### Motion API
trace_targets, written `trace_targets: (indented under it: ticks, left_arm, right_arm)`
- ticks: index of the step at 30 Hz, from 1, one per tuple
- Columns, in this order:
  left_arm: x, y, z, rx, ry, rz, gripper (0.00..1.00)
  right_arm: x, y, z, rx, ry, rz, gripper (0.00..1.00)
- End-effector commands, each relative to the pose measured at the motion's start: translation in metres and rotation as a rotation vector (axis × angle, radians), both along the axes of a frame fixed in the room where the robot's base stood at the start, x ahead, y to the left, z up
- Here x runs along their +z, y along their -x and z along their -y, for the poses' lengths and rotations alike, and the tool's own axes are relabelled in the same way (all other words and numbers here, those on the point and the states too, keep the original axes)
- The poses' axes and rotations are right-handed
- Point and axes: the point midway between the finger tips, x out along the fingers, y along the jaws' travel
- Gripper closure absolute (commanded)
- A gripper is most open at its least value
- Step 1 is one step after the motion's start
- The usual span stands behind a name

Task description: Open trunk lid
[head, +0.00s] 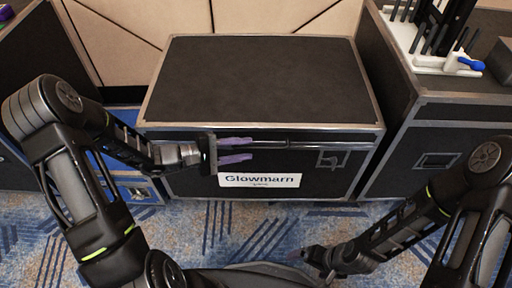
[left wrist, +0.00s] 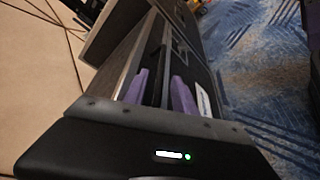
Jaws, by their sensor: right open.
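The trunk (head: 340,167) is a black case with metal edges and a white "Glowmarn" label (head: 259,180) on its front. Its lid (head: 258,80) lies flat and looks closed. My left gripper (head: 252,149) is in front of the trunk's upper front, near the lid seam, left of centre. The left wrist view shows these fingers (left wrist: 160,90) against the dark trunk front; contact cannot be told. My right gripper (head: 312,252) is low over the carpet, open and away from the trunk.
A black case (head: 435,130) stands close on the right, with a white rack (head: 435,55) and a blue-handled item (head: 470,64) on top. Another dark case (head: 35,60) is at the left. A beige panelled wall (head: 260,17) is behind. Patterned blue carpet (head: 235,235) lies in front.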

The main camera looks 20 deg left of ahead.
Motion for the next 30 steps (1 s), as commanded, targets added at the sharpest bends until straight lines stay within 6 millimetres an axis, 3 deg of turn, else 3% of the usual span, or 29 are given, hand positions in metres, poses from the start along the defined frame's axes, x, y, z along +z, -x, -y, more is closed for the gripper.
trace_targets:
  ticks: [7,18,30]
  left_arm:
    - [-0.009,-0.019,0.029,-0.001,0.0,-0.001,0.67]
    - [-0.009,-0.023,0.034,0.001,-0.001,-0.002,0.67]
    - [-0.009,-0.022,0.034,0.001,-0.001,-0.002,1.0]
  right_arm:
    - [-0.008,-0.002,0.002,-0.005,0.003,0.003,0.02]
    - [-0.008,-0.002,0.002,-0.006,0.004,0.004,0.02]
    - [-0.008,-0.002,0.002,-0.005,0.004,0.004,0.02]
